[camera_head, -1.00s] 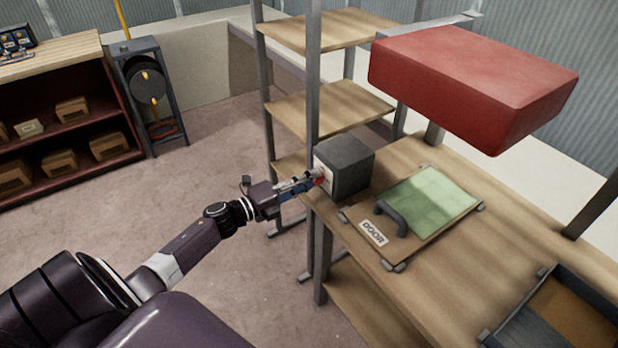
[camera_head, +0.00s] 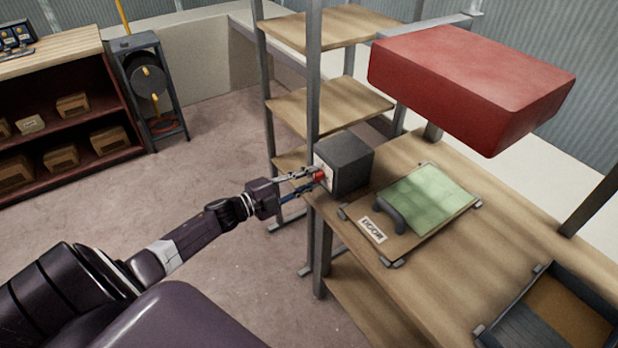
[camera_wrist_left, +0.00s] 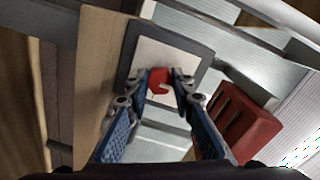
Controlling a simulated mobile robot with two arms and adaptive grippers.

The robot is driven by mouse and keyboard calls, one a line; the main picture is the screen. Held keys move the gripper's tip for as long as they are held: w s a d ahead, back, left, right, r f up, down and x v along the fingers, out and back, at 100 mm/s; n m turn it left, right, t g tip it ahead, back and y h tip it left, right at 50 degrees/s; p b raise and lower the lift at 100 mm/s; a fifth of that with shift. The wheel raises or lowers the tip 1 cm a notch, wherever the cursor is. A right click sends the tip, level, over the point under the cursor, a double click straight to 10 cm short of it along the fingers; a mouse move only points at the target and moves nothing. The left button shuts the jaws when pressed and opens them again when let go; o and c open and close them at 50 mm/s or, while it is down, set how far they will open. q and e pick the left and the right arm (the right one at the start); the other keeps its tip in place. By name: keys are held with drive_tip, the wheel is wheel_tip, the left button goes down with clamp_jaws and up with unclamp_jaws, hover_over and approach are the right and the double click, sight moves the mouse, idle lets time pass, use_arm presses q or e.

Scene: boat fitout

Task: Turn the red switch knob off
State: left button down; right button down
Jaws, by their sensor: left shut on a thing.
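The red switch knob (camera_head: 319,176) sits on the pale front plate of a dark grey box (camera_head: 350,163) at the left end of the wooden bench. In the left wrist view the red knob (camera_wrist_left: 158,80) shows against the pale plate (camera_wrist_left: 163,58), with the fingers on both sides of it. My left gripper (camera_head: 314,180) is shut on the knob, and its fingertips (camera_wrist_left: 160,84) partly cover it. The exact angle of the knob is hard to tell. My right gripper is not in view.
A framed green panel (camera_head: 430,200) marked DOOR lies on the bench (camera_head: 400,285), right of the box. A large red block (camera_head: 470,85) hangs above the bench. A grey tray (camera_head: 545,310) is at lower right. A shelf rack (camera_head: 335,100) stands behind. Open floor lies left.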

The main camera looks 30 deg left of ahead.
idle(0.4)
use_arm(q)
drive_tip(key=c, duration=1.7)
unclamp_jaws()
drive_tip(key=shift+o, duration=0.2)
drive_tip(key=shift+s, duration=0.1)
drive_tip(key=v, duration=1.2)
